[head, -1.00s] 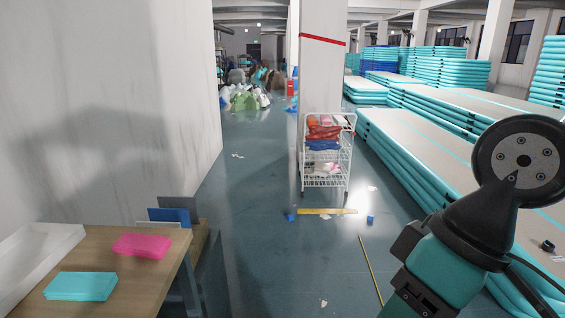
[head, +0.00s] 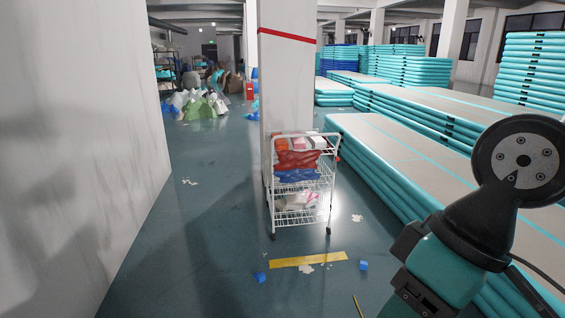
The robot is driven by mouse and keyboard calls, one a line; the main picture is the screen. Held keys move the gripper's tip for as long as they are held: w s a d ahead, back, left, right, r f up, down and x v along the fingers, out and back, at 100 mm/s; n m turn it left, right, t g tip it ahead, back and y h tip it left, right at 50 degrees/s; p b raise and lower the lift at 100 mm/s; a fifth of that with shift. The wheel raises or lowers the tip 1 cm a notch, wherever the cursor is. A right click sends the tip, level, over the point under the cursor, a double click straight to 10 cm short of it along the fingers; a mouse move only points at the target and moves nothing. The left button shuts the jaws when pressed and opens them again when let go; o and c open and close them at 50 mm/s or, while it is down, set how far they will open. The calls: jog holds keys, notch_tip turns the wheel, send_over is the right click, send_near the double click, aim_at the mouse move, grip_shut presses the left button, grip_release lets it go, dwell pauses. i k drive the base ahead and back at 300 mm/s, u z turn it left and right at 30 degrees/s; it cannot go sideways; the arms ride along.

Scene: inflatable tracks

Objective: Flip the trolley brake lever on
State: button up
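A white wire trolley (head: 302,213) with several shelves stands on the floor ahead, in front of a white pillar. It holds red and blue folded material and some white and pink items. A small red part (head: 338,157) shows at its right side; I cannot tell what it is. The brake lever is too small to make out at the trolley's feet. Part of my arm fills the right side of the head view. My gripper is not in view.
A yellow floor strip (head: 308,259) lies before the trolley, with blue blocks (head: 261,277) (head: 364,265) near its ends. Stacked teal inflatable tracks (head: 398,165) line the right. A white wall (head: 80,150) bounds the left. Bags (head: 196,106) lie further back. Floor between is mostly clear.

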aim_at(337, 158)
jog(key=z, duration=0.2)
jog(key=i, duration=1.85)
jog(key=z, duration=0.45)
jog(key=i, duration=2.1)
